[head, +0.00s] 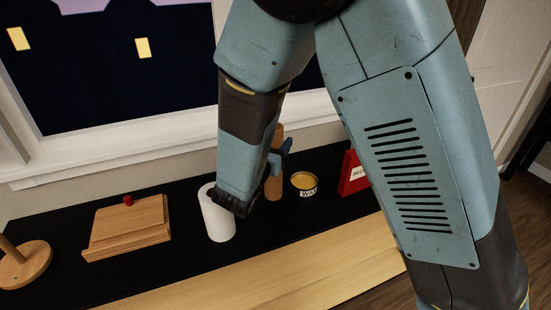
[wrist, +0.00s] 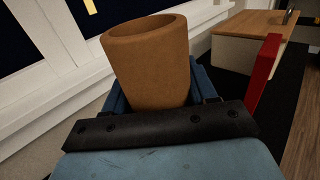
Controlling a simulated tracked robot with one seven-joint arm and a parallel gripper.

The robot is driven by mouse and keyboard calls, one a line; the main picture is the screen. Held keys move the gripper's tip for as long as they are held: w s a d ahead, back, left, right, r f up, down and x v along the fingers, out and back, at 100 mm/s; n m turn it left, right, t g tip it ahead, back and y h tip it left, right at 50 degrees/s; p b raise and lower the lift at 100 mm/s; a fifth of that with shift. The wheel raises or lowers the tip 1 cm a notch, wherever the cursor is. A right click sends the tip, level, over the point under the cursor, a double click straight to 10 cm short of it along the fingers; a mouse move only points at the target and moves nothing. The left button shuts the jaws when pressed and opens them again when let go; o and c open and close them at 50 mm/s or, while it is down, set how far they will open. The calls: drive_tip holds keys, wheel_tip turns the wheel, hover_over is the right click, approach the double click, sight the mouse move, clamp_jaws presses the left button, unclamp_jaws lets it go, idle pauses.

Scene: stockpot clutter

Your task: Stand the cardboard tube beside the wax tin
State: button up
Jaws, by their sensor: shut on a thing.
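The brown cardboard tube (head: 275,186) is upright just left of the wax tin (head: 304,186), with a small gap between them in the head view. The tin is low and round, with a yellow top and a lettered side. My gripper (head: 277,160) is shut on the tube around its middle. In the wrist view the tube (wrist: 148,65) shows its open upper end between my blue fingers. I cannot tell whether its lower end touches the black surface. The tin is not visible in the wrist view.
A white roll (head: 219,220) stands close on the left of my gripper. A wooden box with a red knob (head: 128,228) and a wooden stand (head: 24,266) are farther left. The window wall is behind.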

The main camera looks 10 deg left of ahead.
drive_tip(key=shift+f, duration=2.2)
drive_tip(key=o, duration=1.3)
drive_tip(key=v, duration=1.2)
